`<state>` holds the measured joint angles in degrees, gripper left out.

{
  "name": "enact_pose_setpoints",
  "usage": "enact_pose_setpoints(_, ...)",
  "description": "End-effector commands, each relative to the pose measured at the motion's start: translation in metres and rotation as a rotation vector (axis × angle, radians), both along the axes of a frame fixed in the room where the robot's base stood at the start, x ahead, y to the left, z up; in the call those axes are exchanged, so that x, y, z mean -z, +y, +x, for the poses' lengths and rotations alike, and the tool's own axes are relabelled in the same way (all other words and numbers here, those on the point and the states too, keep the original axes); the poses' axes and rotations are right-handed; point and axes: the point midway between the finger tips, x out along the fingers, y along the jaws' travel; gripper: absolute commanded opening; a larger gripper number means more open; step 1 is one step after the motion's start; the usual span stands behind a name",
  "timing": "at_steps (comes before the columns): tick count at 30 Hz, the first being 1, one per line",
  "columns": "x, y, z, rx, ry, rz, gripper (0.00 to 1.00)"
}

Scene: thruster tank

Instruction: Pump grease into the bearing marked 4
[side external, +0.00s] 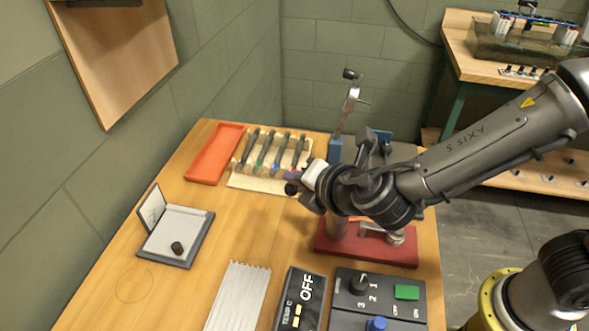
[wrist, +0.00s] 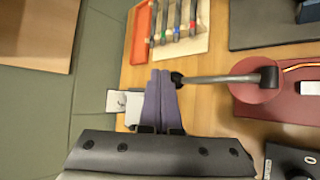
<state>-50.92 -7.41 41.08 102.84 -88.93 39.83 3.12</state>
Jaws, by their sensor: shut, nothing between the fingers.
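My gripper (wrist: 161,75) is shut and empty, its purple fingers pressed together in the wrist view. Its tips also show in the side external view (side external: 291,188), above the table. Just right of the tips in the wrist view is the black knob (wrist: 177,80) of a grey lever (wrist: 222,78). I cannot tell whether they touch. The lever runs right to a round red post on a dark red base (wrist: 298,112). This base (side external: 345,247) also shows in the side external view, partly hidden by my arm. No bearing marked 4 is readable.
An orange tray (side external: 214,154) and a pale rack (side external: 262,181) of several colour-banded tools lie at the back. A hinged box (side external: 176,236), a ribbed white plate (side external: 237,297), an OFF display (side external: 299,300) and a switch panel (side external: 381,295) occupy the front.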

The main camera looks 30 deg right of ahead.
Motion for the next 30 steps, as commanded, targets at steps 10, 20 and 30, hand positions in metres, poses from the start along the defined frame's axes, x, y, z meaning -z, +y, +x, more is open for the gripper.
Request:
enact_pose_setpoints(10, 0.0047, 0.0009, 0.0004, -0.001, 0.001, -0.001, 0.00)
enact_pose_setpoints(20, 0.0084, 0.0014, 0.0009, -0.002, 0.003, -0.001, 0.00)
enact_pose_setpoints(30, 0.0101, 0.0015, 0.0011, -0.001, 0.003, 0.000, 0.00)
